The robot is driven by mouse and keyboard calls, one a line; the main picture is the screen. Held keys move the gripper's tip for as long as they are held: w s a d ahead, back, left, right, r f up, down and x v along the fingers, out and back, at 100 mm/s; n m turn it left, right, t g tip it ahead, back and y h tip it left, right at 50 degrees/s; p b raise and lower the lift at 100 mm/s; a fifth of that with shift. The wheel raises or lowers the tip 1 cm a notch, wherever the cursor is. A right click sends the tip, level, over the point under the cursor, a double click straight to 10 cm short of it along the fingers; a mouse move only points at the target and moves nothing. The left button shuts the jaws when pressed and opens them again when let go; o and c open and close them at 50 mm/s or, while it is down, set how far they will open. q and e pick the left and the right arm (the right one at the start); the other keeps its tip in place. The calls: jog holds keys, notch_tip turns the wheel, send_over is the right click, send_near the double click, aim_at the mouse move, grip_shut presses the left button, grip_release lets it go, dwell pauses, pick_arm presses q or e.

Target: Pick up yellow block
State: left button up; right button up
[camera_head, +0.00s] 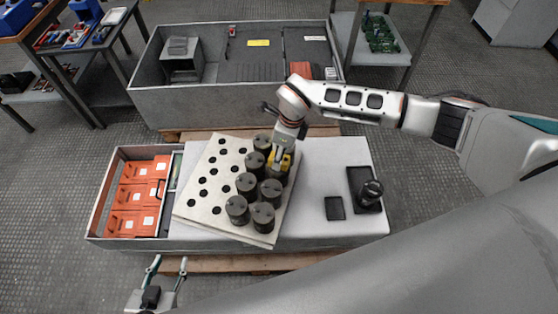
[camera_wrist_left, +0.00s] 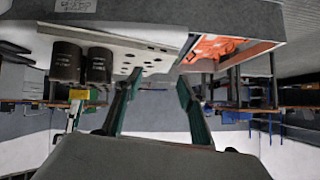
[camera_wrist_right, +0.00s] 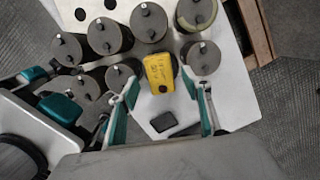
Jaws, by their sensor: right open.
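The yellow block (camera_head: 277,163) sits among the dark capacitors on the perforated plate, below my right gripper (camera_head: 283,156). What it rests on is hidden. In the right wrist view the block (camera_wrist_right: 160,74) has dark writing and lies ahead of my right gripper (camera_wrist_right: 169,93), between the lines of its two fingers. These fingers are apart, with nothing held. My left gripper (camera_head: 168,266) is open and empty in front of the workbench, far from the block. Its spread fingers (camera_wrist_left: 153,92) also show in the left wrist view.
Several dark capacitors (camera_head: 237,209) stand close around the block on the tilted perforated plate (camera_head: 208,205). Orange boxes (camera_head: 130,196) fill a bin at left. A black tray (camera_head: 355,178) with a dark part lies at right. A large grey crate (camera_head: 230,103) stands behind.

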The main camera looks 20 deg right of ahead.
jog(key=f, duration=0.3)
jog(key=shift+w+a+f+b, duration=0.2)
jog(key=shift+a+f+b, duration=0.05)
jog(key=shift+a+b, duration=0.05)
grip_shut()
jog(key=shift+r, duration=0.1)
